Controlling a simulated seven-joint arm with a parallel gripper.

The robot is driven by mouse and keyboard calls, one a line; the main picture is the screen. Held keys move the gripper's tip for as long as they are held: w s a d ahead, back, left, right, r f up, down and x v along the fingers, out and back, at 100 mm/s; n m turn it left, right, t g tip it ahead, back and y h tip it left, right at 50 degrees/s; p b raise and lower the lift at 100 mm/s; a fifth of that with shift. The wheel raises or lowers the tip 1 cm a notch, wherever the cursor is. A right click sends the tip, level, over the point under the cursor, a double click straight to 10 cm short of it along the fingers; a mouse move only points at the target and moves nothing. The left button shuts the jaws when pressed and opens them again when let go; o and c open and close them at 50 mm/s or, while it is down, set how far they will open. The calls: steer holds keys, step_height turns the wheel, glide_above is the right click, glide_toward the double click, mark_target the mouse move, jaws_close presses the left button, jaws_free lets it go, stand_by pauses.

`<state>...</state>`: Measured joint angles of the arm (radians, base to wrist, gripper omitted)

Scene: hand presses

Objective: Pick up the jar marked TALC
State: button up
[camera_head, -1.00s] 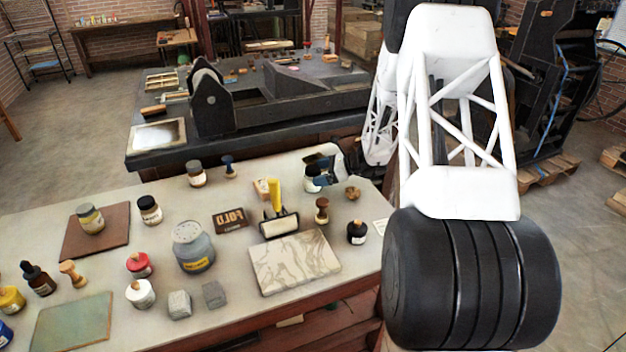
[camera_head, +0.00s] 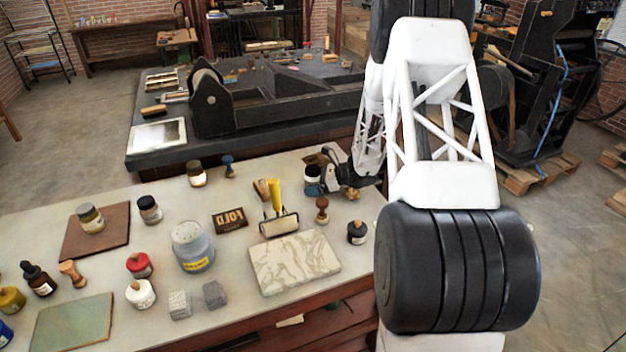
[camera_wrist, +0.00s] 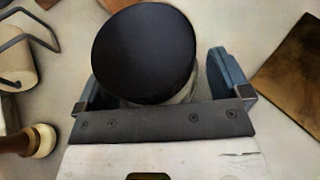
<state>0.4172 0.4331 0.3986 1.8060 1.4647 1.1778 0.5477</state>
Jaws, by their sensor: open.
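A jar with a wide black lid (camera_wrist: 145,52) stands between the two blue fingers of my gripper (camera_wrist: 158,80) in the wrist view. Its pale side shows only a little below the lid. My gripper is open, with one finger on each side of the jar; whether either touches it I cannot tell. In the head view my gripper (camera_head: 322,180) is at the back right of the table, and the jar (camera_head: 312,187) is partly hidden by it. No label marked TALC can be read in either view. Other dark-lidded jars (camera_head: 196,174) (camera_head: 149,210) stand farther left.
A roller with a yellow handle (camera_head: 276,205), a wooden-handled stamp (camera_head: 322,210) and a black bottle (camera_head: 357,233) stand near the gripper. A brown plate (camera_wrist: 292,75) lies right of the jar in the wrist view. A marbled slab (camera_head: 294,262) lies in front. The table is crowded.

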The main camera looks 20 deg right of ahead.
mark_target(313, 168)
steer(key=shift+c, duration=0.2)
steer(key=c, duration=1.1)
steer(key=shift+r, duration=5.05)
